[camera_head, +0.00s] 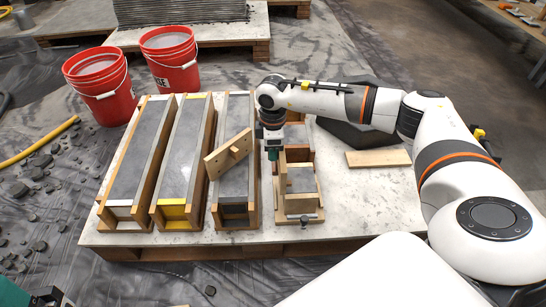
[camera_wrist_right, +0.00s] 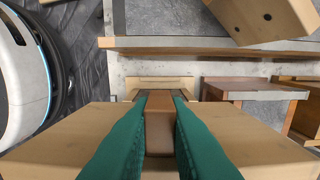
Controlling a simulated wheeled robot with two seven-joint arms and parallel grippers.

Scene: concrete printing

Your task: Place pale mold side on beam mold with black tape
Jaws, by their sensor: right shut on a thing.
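The beam mold with black tape (camera_head: 235,210) is the rightmost of three long molds, grey inside with wooden sides. A pale board with a small block and holes (camera_head: 228,154) lies slanted across it; this board shows at the top of the right wrist view (camera_wrist_right: 265,18). My right gripper (camera_head: 272,152) is just right of this mold. In the right wrist view its green fingers are shut on the brown block (camera_wrist_right: 159,125) of a pale wooden piece (camera_wrist_right: 255,140). The gripper partly hides that piece in the head view. Green tips of my left gripper (camera_head: 40,297) show at the lower left edge.
Beam molds with white tape (camera_head: 122,226) and yellow tape (camera_head: 174,222) stand to the left. A small wooden mold (camera_head: 298,203) stands right of the black-taped one. A loose pale board (camera_head: 378,158) lies on the right of the slab (camera_head: 350,205). Two red buckets (camera_head: 100,85) stand behind.

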